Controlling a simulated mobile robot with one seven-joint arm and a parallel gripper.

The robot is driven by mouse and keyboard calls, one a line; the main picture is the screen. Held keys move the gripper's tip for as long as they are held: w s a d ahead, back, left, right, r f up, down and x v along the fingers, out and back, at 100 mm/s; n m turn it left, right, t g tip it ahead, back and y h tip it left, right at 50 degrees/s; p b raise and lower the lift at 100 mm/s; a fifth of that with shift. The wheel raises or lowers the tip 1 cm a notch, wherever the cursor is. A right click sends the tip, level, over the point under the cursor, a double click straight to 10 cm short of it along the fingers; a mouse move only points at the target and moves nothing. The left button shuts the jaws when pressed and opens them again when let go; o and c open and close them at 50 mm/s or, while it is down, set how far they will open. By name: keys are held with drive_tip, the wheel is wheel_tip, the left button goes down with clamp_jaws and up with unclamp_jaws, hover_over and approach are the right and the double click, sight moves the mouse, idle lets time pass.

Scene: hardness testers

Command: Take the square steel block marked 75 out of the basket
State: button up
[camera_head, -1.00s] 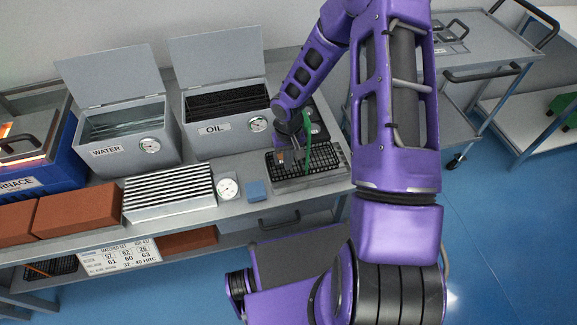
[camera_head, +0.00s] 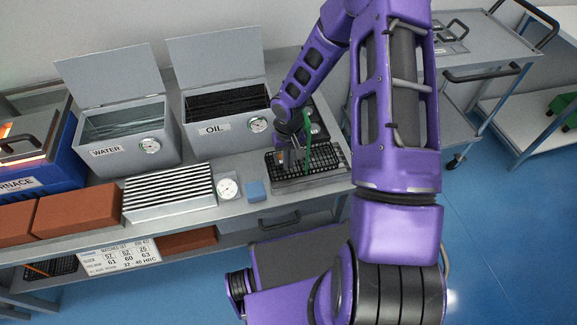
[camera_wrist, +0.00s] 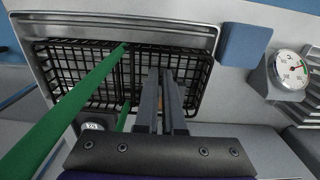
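The black wire basket (camera_head: 330,153) sits in a steel tray near the right end of the bench. My gripper (camera_head: 291,160) points down over its left part, and in the wrist view my two fingers (camera_wrist: 161,75) reach in front of the mesh with a narrow gap. A small orange-brown patch (camera_wrist: 162,96) shows between the fingers; I cannot tell what it is or whether they grip it. I cannot make out a block marked 75 in the basket; my gripper hides part of it. A green bar (camera_wrist: 70,115) slants across the basket.
A blue block (camera_head: 255,191) and a dial gauge (camera_head: 228,188) stand left of the basket. The OIL tank (camera_head: 228,118) is behind. A marked disc (camera_wrist: 92,127) lies beside the basket in the wrist view; its number is hard to read.

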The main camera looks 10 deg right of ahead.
drive_tip(key=o, duration=1)
drive_tip(key=shift+c, duration=0.2)
wheel_tip(320, 180, up, 17)
drive_tip(key=p, duration=0.3)
drive_tip(key=w+f+b, duration=0.1)
drive_tip(key=f, duration=0.3)
drive_tip(key=w+f+b, duration=0.1)
drive_tip(key=f+b, duration=0.1)
drive_tip(key=f, duration=0.1)
drive_tip(key=w+f+b, duration=0.2)
drive_tip(key=f, duration=0.2)
drive_tip(key=shift+a+f, duration=0.3)
drive_tip(key=shift+a, duration=0.1)
drive_tip(key=shift+s+d+f+b, duration=0.1)
drive_tip(key=shift+f+b, duration=0.1)
drive_tip(key=shift+f, duration=1.15)
drive_tip(key=shift+d+f+b, duration=0.1)
drive_tip(key=shift+f+b, duration=0.1)
drive_tip(key=shift+f, duration=1.15)
